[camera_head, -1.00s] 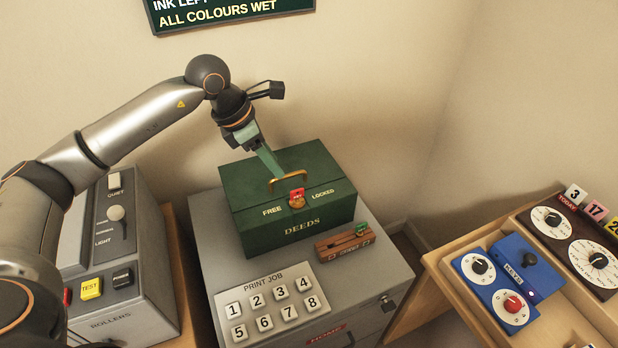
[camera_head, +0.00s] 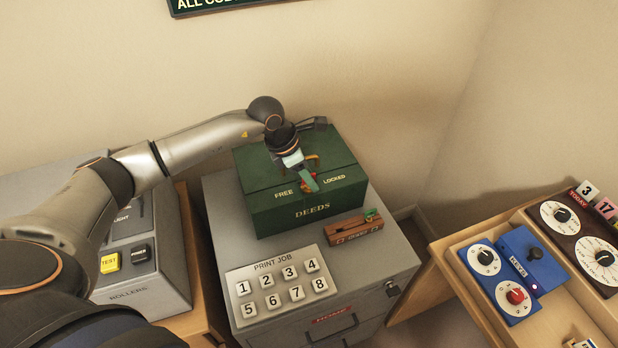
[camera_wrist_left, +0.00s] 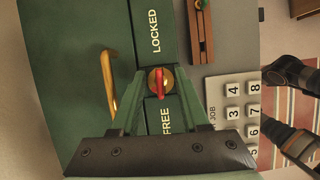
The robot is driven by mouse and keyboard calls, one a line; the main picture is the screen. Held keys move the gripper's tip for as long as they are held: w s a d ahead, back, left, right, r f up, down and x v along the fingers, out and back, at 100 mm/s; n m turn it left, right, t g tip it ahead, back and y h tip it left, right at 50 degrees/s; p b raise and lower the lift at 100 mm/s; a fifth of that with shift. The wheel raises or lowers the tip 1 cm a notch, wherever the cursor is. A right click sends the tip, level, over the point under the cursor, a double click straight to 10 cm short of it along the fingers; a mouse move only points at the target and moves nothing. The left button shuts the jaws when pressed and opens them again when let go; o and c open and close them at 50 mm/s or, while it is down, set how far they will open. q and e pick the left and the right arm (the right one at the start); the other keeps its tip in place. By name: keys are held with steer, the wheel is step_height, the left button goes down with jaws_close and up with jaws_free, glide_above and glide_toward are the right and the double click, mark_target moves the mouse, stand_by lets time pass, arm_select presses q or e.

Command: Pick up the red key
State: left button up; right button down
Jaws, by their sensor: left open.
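The red key (camera_wrist_left: 159,85) stands in a round brass lock (camera_wrist_left: 168,77) between the words FREE and LOCKED on the green deeds box (camera_head: 268,222). In the head view the red key (camera_head: 305,181) shows only in part behind my left gripper (camera_head: 310,184). In the left wrist view my left gripper (camera_wrist_left: 163,76) is open, with its green fingers on either side of the key and lock. A gap shows between the key and each finger. My right gripper is not seen in the head view.
A brass handle (camera_wrist_left: 109,85) rises from the box lid beside the fingers. A wooden rack (camera_head: 345,232) with a green key (camera_head: 371,216) and a numbered button panel (camera_head: 281,285) lie in front of the box on the grey cabinet (camera_head: 222,228). Blue dial boxes (camera_head: 517,267) sit at right.

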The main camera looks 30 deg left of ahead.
arm_select(q)
steer(key=shift+f, duration=0.15)
jaws_close()
stand_by(0.4)
